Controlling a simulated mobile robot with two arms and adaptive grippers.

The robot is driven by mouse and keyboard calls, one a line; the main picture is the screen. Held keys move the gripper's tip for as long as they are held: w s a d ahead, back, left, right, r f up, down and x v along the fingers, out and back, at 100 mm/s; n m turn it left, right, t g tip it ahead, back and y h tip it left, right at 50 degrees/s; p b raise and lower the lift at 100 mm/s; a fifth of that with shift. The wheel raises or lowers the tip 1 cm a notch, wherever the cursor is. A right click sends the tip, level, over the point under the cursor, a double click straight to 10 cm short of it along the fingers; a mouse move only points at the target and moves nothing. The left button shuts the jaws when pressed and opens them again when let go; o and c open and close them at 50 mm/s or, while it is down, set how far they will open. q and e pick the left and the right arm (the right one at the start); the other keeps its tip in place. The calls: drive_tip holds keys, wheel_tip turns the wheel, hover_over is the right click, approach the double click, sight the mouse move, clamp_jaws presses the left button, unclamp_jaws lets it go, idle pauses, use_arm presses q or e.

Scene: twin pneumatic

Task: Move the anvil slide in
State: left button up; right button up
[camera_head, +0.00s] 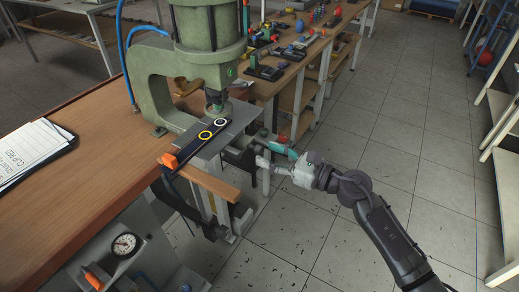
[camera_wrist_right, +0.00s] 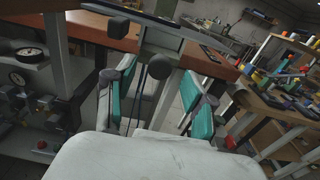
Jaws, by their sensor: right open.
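The anvil slide (camera_head: 192,146) is a dark flat bar with an orange end piece (camera_head: 168,160), a yellow ring and a white ring on it. It lies on the grey bed under the green press (camera_head: 213,60), its orange end sticking out at the front left. My right gripper (camera_head: 276,154) is open and empty, to the right of the press bed and apart from the slide. In the right wrist view its teal-padded fingers (camera_wrist_right: 160,98) stand apart, with a grey post and dark round knobs beyond them. My left gripper is not in view.
A wooden bench (camera_head: 90,130) carries the press, with a clipboard (camera_head: 32,150) at its left. A gauge (camera_head: 125,244) sits below the front edge. Another bench (camera_head: 300,60) with many small parts stands behind.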

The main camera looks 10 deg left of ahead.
drive_tip(key=v, duration=0.8)
drive_tip(key=w+d+f+m+t+h, duration=0.1)
drive_tip(key=d+f+m+t+h, duration=0.4)
drive_tip(key=f+m, duration=0.7)
drive_tip(key=w+d+f+m+t+h, duration=0.25)
drive_tip(key=d+f+m, duration=0.45)
drive_tip(key=f+m, duration=0.5)
drive_tip(key=s+d+f+m+h, duration=0.2)
drive_tip(key=s+d+f+m, duration=0.1)
drive_tip(key=f, duration=0.2)
drive_tip(key=s+d+f+m+h, duration=0.2)
drive_tip(key=f+m, duration=0.1)
drive_tip(key=f, duration=0.2)
drive_tip(key=s+d+f+m+g+h, duration=0.25)
drive_tip(key=s+f+m, duration=0.25)
drive_tip(key=s+f, duration=0.4)
drive_tip(key=s+d+f+m+g+h, duration=0.25)
drive_tip(key=s+d+f+m, duration=0.2)
drive_tip(key=s+f, duration=0.45)
drive_tip(key=s+f+m+g, duration=0.3)
drive_tip(key=s+m, duration=0.1)
drive_tip(key=s, duration=0.9)
drive_tip(key=s+f+m+g, duration=0.4)
drive_tip(key=s, duration=0.9)
drive_tip(key=shift+s+d+h, duration=0.3)
drive_tip(key=shift+d+h, duration=0.05)
drive_tip(key=shift+d, duration=0.15)
